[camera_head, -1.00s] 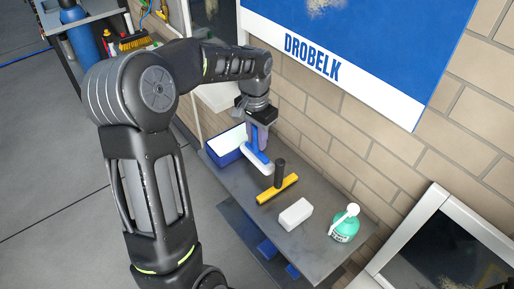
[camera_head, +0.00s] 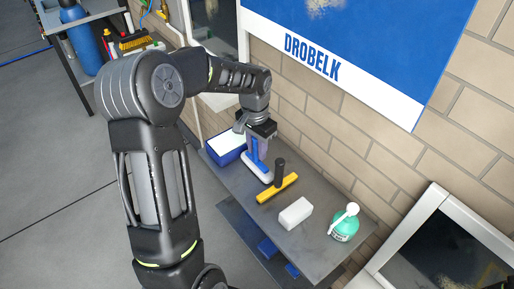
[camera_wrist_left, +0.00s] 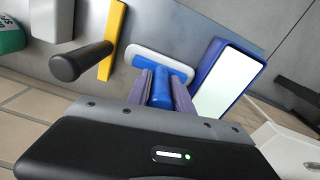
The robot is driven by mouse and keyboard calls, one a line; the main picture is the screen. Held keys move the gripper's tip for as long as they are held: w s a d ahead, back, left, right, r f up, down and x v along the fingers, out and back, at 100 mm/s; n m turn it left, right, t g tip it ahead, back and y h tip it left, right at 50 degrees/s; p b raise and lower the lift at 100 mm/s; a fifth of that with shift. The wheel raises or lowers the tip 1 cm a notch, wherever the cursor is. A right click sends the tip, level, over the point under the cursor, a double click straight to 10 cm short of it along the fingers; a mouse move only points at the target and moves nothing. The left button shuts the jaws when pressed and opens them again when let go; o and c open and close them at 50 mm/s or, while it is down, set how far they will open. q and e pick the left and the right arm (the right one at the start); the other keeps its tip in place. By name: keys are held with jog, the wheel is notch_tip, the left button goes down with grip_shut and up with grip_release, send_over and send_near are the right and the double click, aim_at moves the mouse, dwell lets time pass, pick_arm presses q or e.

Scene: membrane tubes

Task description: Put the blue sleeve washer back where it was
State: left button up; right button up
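The blue sleeve washer (camera_head: 258,168) has a blue handle and a long white-edged head. It is upright, head down, at the grey bench top between the blue tray and the yellow squeegee. My left gripper (camera_head: 260,143) is above it with its fingers around the handle. In the left wrist view the purple-grey fingers (camera_wrist_left: 162,92) press on both sides of the blue handle, and the washer's head (camera_wrist_left: 160,62) shows beyond them. I cannot tell for sure whether the head touches the bench. My right gripper is in neither view.
The grey bench (camera_head: 318,258) also carries the blue tray (camera_head: 229,157) with pale contents, the yellow squeegee (camera_head: 276,188) with its black handle up, a white block (camera_head: 295,213) and a green bottle (camera_head: 345,228). A brick wall (camera_head: 350,130) stands behind.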

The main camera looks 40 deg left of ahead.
pick_arm(q)
jog(key=o, duration=0.4)
jog(key=shift+r, duration=0.1)
jog(key=r+b, duration=0.1)
jog(key=r, duration=1.1)
jog(key=shift+s, duration=0.2)
